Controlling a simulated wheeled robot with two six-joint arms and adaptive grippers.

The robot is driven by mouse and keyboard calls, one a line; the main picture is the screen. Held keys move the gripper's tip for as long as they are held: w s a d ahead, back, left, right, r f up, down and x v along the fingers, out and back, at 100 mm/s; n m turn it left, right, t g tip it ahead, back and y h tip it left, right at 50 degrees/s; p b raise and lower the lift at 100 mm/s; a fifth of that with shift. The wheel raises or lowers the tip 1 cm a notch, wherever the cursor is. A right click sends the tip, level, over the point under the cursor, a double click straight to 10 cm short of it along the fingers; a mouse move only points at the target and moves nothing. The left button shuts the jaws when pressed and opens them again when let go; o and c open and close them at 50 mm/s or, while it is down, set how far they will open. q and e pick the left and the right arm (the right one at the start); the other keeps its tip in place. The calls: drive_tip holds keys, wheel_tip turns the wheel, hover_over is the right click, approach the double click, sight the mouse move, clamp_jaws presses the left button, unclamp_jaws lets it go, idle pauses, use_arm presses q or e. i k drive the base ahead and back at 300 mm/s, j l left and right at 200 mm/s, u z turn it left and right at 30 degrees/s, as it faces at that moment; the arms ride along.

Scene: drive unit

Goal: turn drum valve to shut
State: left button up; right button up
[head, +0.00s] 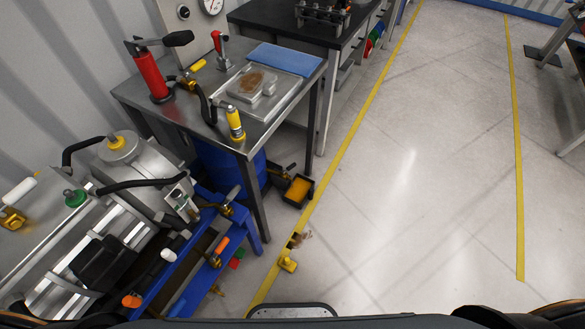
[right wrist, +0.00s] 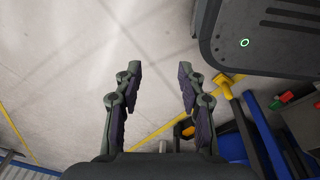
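A blue drum (head: 222,165) stands under the steel table at the left in the head view, partly hidden by the table top and legs. A small valve (head: 279,171) sticks out at its right side, above a black drip tray (head: 307,194) with orange-yellow inside. The valve is too small to tell its handle position. My right gripper (right wrist: 160,70) is open and empty over bare floor in the right wrist view, away from the valve, which I cannot make out there. My left gripper is not in view.
The steel table (head: 230,125) holds a red cylinder (head: 150,75), a metal tray and a blue cloth. A drive unit (head: 135,180) on a blue frame fills the lower left. A yellow object (head: 287,262) lies on the floor.

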sight(294, 165)
drive_tip(key=u, duration=0.45)
drive_tip(key=l+u, duration=0.15)
drive_tip(key=u, duration=0.3)
drive_tip(key=l+u, duration=0.1)
drive_tip(key=u, duration=0.35)
drive_tip(key=l+u, duration=0.2)
drive_tip(key=l, duration=0.3)
drive_tip(key=l+u, duration=0.25)
drive_tip(key=l, duration=0.2)
drive_tip(key=l+u, duration=0.2)
drive_tip(key=l, duration=0.3)
drive_tip(key=k+l+u, duration=0.25)
drive_tip(key=l, duration=0.15)
drive_tip(key=l+u, duration=0.2)
drive_tip(key=l, duration=0.3)
